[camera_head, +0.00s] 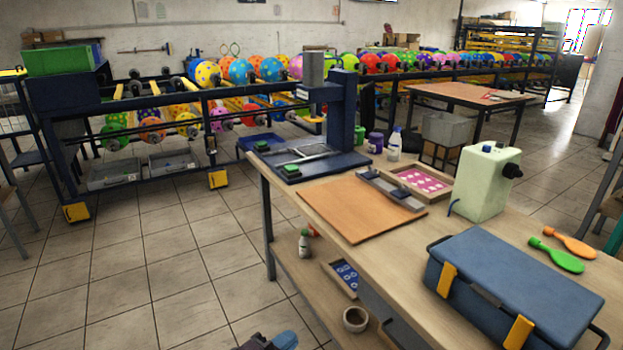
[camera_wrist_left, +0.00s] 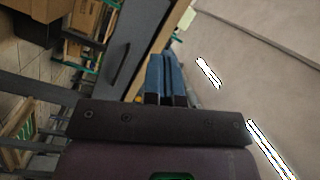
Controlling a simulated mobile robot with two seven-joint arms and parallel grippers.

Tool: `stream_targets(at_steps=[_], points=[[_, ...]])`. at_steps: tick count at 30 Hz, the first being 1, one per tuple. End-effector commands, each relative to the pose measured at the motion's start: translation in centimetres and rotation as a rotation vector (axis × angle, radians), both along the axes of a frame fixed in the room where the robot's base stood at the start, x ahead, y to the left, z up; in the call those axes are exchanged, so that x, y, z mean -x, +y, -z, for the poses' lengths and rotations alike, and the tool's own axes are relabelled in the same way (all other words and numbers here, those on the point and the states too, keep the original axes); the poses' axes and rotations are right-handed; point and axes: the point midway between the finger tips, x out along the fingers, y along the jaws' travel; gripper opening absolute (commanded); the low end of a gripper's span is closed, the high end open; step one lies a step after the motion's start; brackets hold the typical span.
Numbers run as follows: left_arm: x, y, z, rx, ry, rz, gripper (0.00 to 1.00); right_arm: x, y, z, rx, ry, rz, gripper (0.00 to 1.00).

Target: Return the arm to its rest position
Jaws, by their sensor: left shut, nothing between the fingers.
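My left gripper (camera_head: 284,339) shows at the bottom edge of the head view, low over the tiled floor and left of the workbench (camera_head: 418,260). Only its blue fingertips and a dark part of it are in the picture. In the left wrist view its two blue fingers (camera_wrist_left: 166,78) are side by side, shut, with nothing between them. The rest of my left arm is cut off below the head view. My right gripper is in neither view.
A blue toolbox (camera_head: 515,285), a pale green machine (camera_head: 486,180) and a brown board (camera_head: 362,207) stand on the bench. A cup (camera_head: 355,319) is on its lower shelf. A balloon rack (camera_head: 200,115) stands behind. The tiled floor (camera_head: 130,265) at left is clear.

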Motion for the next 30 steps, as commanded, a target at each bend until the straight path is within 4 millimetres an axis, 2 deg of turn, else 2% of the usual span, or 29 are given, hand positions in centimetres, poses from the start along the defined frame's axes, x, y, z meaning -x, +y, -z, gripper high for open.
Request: stream_targets(at_steps=[1,8,14,20,24,30], points=[[1.1,1.0,-1.0,0.043,0.039,-0.048,0.00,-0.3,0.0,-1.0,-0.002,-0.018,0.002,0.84],[6.4,5.8,-1.0,0.224,0.255,-0.256,0.00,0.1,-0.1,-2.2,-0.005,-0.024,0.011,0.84],[11.7,10.3,-0.9,0.375,0.442,-0.441,0.00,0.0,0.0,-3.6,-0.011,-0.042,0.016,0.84],[17.9,14.6,-1.0,0.526,0.622,-0.624,0.00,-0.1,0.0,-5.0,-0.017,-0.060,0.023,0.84],[22.7,17.4,-1.2,0.628,0.743,-0.752,0.00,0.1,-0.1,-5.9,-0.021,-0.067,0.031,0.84],[29.2,20.5,-1.8,0.751,0.887,-0.909,0.00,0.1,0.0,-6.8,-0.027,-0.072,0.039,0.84]])
